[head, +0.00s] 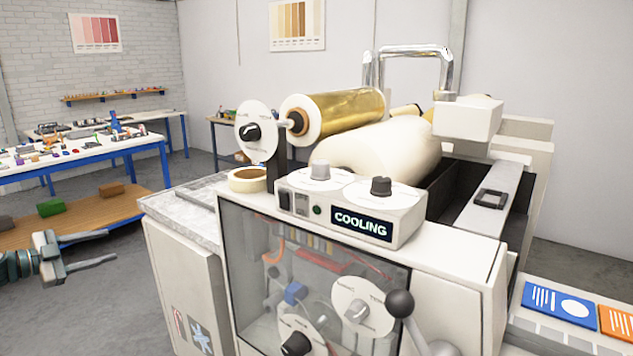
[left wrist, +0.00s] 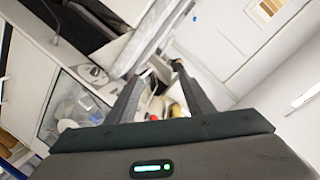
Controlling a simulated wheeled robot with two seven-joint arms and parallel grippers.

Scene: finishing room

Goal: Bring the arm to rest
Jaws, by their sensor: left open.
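My left gripper (head: 110,247) is at the lower left of the head view, in the air over the grey floor, left of the machine. Its two fingers are apart with nothing between them. In the left wrist view the spread fingers (left wrist: 157,72) point toward a tilted, blurred part of the room. The machine (head: 460,250) is a white cabinet with a display reading COOLING (head: 361,224). The gripper is clear of it. My right gripper does not show.
A gold foil roll (head: 345,113) and a large cream roller (head: 380,150) top the machine. A black-ball lever (head: 400,304) stands at its front. A white table (head: 85,158) with small items and a low wooden shelf (head: 80,222) are at left. Printed cards (head: 558,305) lie at right.

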